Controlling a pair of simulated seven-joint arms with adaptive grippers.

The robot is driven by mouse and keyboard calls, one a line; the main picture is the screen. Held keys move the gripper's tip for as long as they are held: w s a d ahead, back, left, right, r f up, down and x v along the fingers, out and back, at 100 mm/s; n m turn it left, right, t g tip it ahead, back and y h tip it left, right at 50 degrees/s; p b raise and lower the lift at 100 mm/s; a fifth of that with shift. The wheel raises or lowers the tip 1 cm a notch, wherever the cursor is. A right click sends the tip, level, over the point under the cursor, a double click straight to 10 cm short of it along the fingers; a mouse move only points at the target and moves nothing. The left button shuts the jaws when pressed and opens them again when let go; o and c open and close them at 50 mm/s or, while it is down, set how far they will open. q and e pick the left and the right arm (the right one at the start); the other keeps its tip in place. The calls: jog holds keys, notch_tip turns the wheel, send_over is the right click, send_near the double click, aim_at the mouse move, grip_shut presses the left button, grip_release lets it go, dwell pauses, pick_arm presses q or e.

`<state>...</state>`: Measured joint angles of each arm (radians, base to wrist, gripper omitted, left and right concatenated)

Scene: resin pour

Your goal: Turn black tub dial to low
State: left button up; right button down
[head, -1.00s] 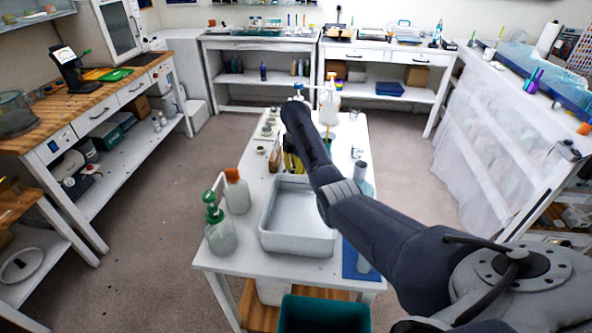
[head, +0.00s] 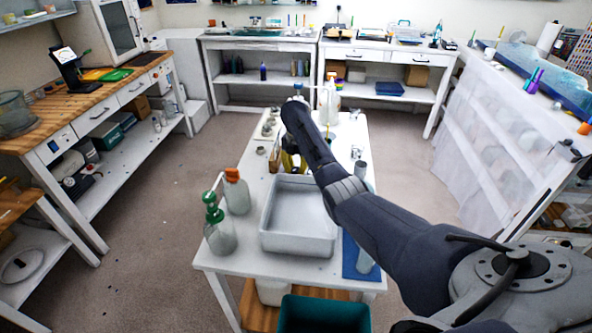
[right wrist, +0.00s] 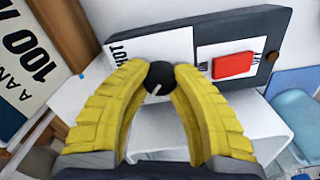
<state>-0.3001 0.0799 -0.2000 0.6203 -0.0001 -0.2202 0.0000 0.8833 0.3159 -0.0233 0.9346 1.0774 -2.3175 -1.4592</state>
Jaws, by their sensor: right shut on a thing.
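The black dial (right wrist: 158,76) shows in the right wrist view, on a white plate that carries the letters HOT, on the face of a dark grey box (right wrist: 202,30). A white pointer line on the dial slants toward the lower left of the picture. My right gripper (right wrist: 159,78) has its yellow ribbed fingers closed on the dial, one on each side. In the head view the right gripper (head: 292,163) is beyond the white tray, partly behind my forearm, and the dial is hidden there. My left gripper is not in view.
A red switch (right wrist: 233,64) sits right of the dial. On the white table, a white tray (head: 298,248) and a green-capped bottle (head: 219,235) stand in front of the gripper. A teal bin (head: 322,315) is at the near edge. Several small containers stand further back.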

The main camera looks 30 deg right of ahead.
aim_at(296, 169)
jog(key=c, duration=0.9)
grip_release()
jog(key=shift+c, duration=0.2)
notch_tip(296, 169, up, 8)
jog(key=shift+r, duration=1.9)
jog(key=shift+r, duration=0.1)
